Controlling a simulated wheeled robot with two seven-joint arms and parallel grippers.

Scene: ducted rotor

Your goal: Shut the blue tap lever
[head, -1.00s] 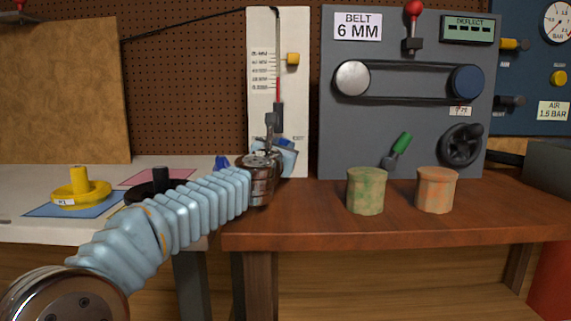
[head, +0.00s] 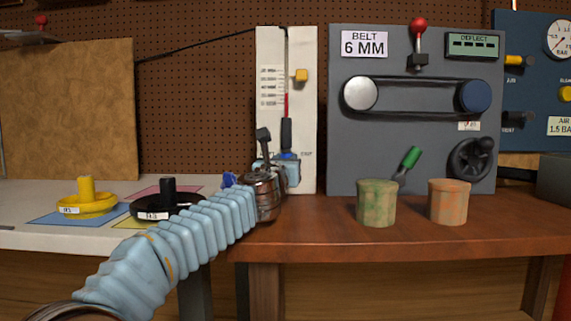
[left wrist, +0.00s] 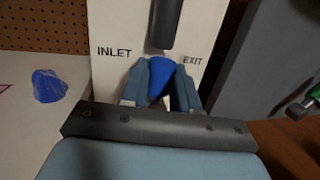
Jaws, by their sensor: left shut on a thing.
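The blue tap lever (left wrist: 160,76) shows in the left wrist view low on the white board, between the printed words INLET and EXIT. My left gripper (left wrist: 161,88) is shut on it, with one finger on each side. In the head view my left gripper (head: 288,170) is at the foot of the white board (head: 306,110), and my wrist partly covers it. My right gripper is in neither view.
A blue lump (left wrist: 48,86) lies on the pale bench left of the board. A grey belt panel (head: 415,130) stands to the right, with a green lever (head: 411,158). A green pot (head: 377,203) and an orange pot (head: 449,202) stand before it. Yellow (head: 86,200) and black rotors (head: 168,204) lie left.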

